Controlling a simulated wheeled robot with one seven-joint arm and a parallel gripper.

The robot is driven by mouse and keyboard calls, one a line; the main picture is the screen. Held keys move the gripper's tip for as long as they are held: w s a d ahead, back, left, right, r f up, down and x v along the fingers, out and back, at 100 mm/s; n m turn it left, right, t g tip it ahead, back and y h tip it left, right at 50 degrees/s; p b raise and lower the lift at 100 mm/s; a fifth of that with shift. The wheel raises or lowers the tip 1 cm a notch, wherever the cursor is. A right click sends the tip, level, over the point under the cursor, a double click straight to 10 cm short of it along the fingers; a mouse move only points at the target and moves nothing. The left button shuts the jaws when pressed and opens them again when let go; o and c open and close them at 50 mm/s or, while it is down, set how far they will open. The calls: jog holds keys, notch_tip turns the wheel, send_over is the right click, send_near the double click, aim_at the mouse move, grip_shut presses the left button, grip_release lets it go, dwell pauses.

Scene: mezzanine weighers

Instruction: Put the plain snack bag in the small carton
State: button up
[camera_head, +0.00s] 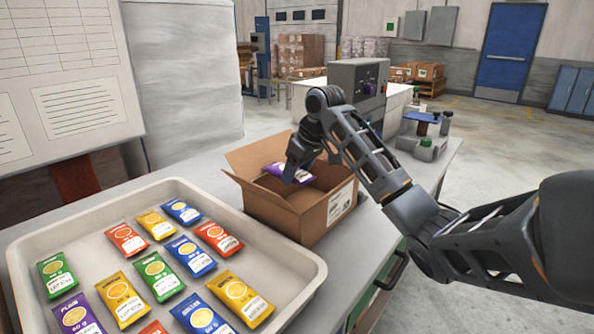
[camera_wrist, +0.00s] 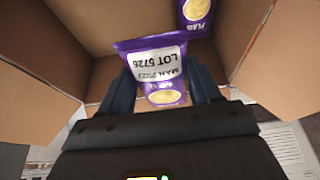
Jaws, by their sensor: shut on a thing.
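My gripper (camera_head: 291,172) is inside the open top of the small carton (camera_head: 325,212), a brown box with its flaps spread. In the wrist view its two fingers are shut on a purple snack bag (camera_wrist: 160,72) with a white lot label, held between the carton's walls (camera_wrist: 248,40). A second purple bag (camera_wrist: 196,14), with a yellow disc, lies deeper in the carton at the top of the wrist view. In the head view purple shows beside the fingers; I cannot tell whether the held bag touches the bottom. Another purple bag (camera_head: 77,315) lies in the tray.
A large pale tray (camera_head: 300,262) left of the carton holds several red, yellow, blue and green bags. A grey machine (camera_head: 357,78) stands behind the carton. A small blue-topped device (camera_head: 422,117) is at the right. A paper-covered board (camera_head: 65,85) rises at the left.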

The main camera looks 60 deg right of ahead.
jog(key=shift+f, duration=0.15)
jog(key=o, duration=1)
jog(key=shift+o, duration=0.2)
jog(key=p+v, duration=0.1)
jog(key=v, duration=1.1)
jog(key=shift+s, duration=0.1)
